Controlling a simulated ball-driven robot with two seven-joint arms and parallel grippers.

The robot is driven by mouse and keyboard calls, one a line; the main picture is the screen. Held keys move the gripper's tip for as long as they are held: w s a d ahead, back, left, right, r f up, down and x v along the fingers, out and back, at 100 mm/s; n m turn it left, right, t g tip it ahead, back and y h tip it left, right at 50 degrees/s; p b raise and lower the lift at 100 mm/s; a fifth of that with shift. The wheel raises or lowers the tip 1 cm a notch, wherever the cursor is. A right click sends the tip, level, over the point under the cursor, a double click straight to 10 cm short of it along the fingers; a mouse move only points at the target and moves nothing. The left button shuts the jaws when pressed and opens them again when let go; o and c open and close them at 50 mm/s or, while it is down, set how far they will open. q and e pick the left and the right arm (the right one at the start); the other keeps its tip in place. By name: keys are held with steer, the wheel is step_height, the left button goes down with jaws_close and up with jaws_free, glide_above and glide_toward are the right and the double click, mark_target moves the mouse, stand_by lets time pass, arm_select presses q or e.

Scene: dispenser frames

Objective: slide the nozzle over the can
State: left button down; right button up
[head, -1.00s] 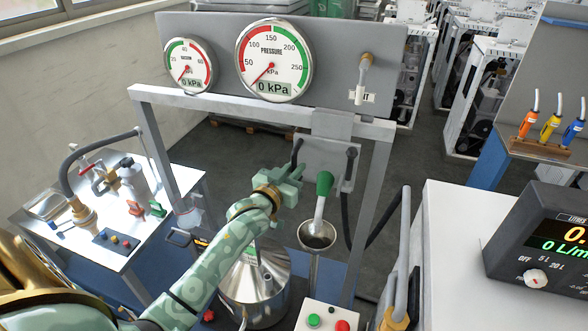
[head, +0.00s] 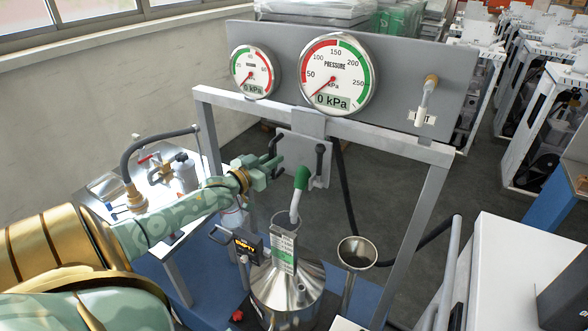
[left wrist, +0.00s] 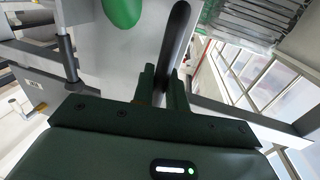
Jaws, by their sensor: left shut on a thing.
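The nozzle (head: 302,178) has a green grip and a pale metal spout and hangs below a grey carriage plate (head: 303,148) with two black handles. My left gripper (head: 272,166) is shut on the plate's left handle (head: 277,150). In the left wrist view the black handle (left wrist: 175,42) stands between the fingers (left wrist: 162,88), with the green nozzle grip (left wrist: 122,10) beside it. The steel can (head: 287,296) has a conical top. The spout's lower end appears over the can's mouth; I cannot tell whether it reaches inside. My right gripper is not in view.
A metal funnel (head: 357,252) stands right of the can. A grey frame (head: 330,126) with pressure (head: 338,75) and vacuum (head: 252,72) gauges surrounds the carriage. A black hose (head: 345,190) hangs behind. A bench (head: 110,188) is at left, a white cabinet (head: 500,265) at right.

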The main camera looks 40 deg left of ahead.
arm_select(q)
steer(key=a, duration=0.3)
steer(key=shift+s, duration=0.35)
steer(key=shift+d, duration=0.1)
steer(key=c, duration=1.5)
jaws_free()
steer(key=s, duration=1.6)
steer(key=shift+d, duration=0.3)
